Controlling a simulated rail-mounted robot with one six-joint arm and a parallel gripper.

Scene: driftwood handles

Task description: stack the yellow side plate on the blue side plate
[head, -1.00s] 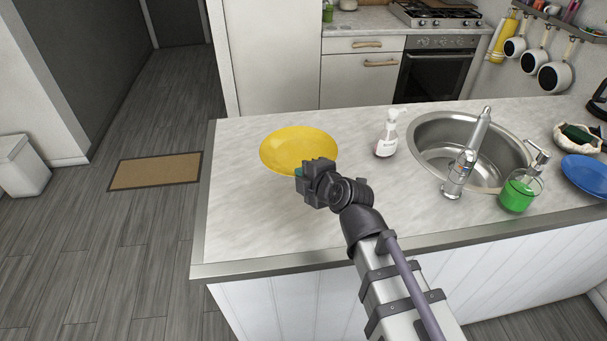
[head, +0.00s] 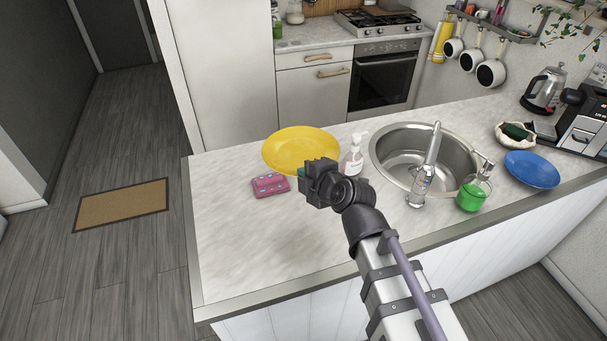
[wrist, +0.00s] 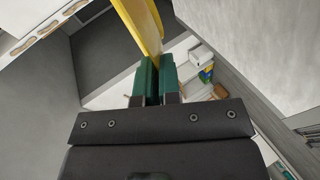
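The yellow side plate (head: 300,149) is in the head view, left of the soap bottle, and appears lifted off the counter. My gripper (head: 303,173) is at the plate's near right edge. In the wrist view its green fingers (wrist: 157,65) are closed on the rim of the yellow plate (wrist: 140,22), which shows edge-on. The blue side plate (head: 532,169) lies flat on the counter at the right, beyond the sink and the green soap dispenser. It is clear on top.
The sink (head: 400,150) with its tall faucet (head: 424,175), a white soap bottle (head: 353,157) and a green dispenser (head: 472,195) stand between the plates. A pink sponge (head: 270,185) lies near the yellow plate. A sponge bowl (head: 512,136) and coffee machine (head: 585,125) are behind the blue plate.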

